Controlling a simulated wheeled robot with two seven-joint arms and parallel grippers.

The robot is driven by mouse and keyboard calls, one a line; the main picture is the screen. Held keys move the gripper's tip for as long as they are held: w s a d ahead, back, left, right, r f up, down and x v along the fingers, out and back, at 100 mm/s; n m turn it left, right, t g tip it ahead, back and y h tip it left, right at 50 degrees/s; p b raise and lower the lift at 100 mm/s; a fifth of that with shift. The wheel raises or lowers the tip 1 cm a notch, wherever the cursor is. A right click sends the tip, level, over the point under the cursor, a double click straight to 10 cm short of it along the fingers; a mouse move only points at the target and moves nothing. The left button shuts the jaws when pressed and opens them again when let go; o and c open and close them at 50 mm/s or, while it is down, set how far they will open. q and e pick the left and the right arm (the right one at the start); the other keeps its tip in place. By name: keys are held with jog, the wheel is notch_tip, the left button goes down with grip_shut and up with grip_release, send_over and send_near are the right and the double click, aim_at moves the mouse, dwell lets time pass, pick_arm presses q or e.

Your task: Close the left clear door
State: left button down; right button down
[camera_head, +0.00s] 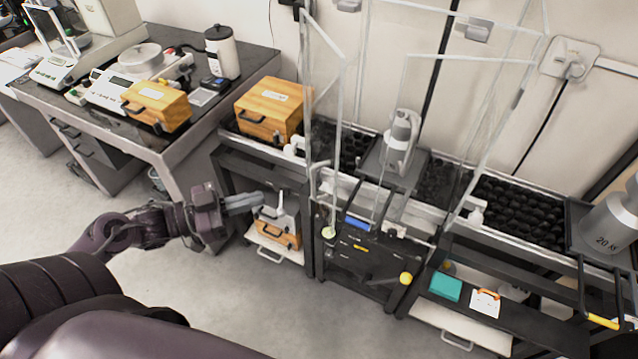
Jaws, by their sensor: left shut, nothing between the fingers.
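The left clear door (326,95) is a tall, thin-framed transparent panel at the left side of a clear enclosure. It stands swung outward, at an angle to the enclosure's front. A white handle (293,147) shows near its lower left edge. The right clear door (492,125) also stands angled outward. Inside the enclosure a grey metal weight (401,140) stands on a plate. My left gripper (258,200) is shut and empty, low and to the left of the left door, apart from it. My right gripper is out of view.
A wooden case (270,108) stands just left of the left door. A black bench (185,140) with balances and another wooden case (156,106) is at the left. A small wooden box (278,232) sits on a low shelf near my left gripper. A large weight (608,222) stands right.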

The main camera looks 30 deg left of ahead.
pick_arm(q)
jog(key=p, duration=0.2)
send_near(334, 178)
jog(key=shift+h, duration=0.3)
jog(key=x, duration=0.5)
jog(key=shift+w, duration=0.5)
jog(key=shift+w+d+f+p, duration=0.2)
jog(key=shift+w+d+p, duration=0.15)
jog(key=shift+d, duration=0.1)
jog(key=shift+d, duration=0.1)
jog(key=shift+w+d+r+t+y, duration=0.1)
jog(key=shift+w+d+t+y, duration=0.2)
jog(key=shift+w+d+y, duration=0.15)
jog(key=w+d+n+t+y, duration=0.3)
jog(key=w+d+n+y, duration=0.2)
jog(key=w, duration=0.6)
jog(key=shift+w+d+n+t+y, duration=0.3)
jog(key=shift+d+y, duration=0.5)
jog(key=shift+y, duration=0.35)
